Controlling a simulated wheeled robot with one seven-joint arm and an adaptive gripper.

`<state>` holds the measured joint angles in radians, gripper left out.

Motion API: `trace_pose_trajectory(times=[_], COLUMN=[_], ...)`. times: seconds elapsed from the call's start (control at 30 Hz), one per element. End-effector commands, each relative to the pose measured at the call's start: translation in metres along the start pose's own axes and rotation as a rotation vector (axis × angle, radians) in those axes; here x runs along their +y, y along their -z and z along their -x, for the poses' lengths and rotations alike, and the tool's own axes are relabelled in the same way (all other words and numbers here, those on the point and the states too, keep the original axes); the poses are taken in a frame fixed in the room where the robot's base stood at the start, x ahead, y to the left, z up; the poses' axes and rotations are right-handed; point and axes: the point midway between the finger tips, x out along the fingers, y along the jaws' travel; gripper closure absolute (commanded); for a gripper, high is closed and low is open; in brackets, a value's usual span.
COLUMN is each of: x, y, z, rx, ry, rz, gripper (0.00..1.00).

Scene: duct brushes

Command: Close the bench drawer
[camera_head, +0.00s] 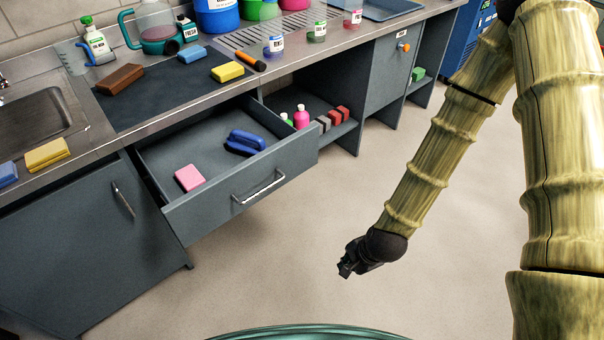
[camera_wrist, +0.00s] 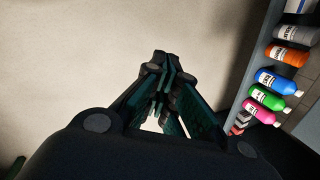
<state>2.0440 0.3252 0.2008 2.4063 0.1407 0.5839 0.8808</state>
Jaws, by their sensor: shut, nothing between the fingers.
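The bench drawer (camera_head: 243,190) is grey and stands pulled well out from under the bench in the head view. Its front has a metal bar handle (camera_head: 260,188). Inside lie a pink block (camera_head: 189,178) and a blue brush-like item (camera_head: 245,142). My gripper (camera_head: 346,270) is to the right of and lower in the picture than the drawer front, apart from it, over bare floor. In the wrist view my gripper (camera_wrist: 162,75) has its fingertips together with nothing between them. The drawer cannot be made out in the wrist view.
An open shelf bay (camera_head: 330,112) with small bottles and blocks is right of the drawer. A cabinet door (camera_head: 90,235) hangs left of it. Sponges, jars and a jug (camera_head: 155,25) stand on the bench top. The floor (camera_head: 290,265) before the drawer is clear.

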Motion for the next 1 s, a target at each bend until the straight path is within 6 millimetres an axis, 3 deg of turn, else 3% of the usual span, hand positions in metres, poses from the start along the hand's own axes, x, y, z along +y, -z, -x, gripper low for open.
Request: trace_pose_trajectory(times=[0.03,0.3,0.5,0.73,1.0], x=[-0.023,-0.133,-0.191,-0.217,-0.227], y=[0.001,-0.001,-0.003,-0.005,-0.008], z=[0.003,0.055,0.101,0.126,0.109], rx=[-0.012,-0.161,-0.304,-0.388,-0.393], ry=[0.043,0.213,0.278,0.294,0.293], rz=[-0.111,-0.735,-1.075,-1.238,-1.248], gripper=[1.00,1.00,1.00,1.00,1.00])
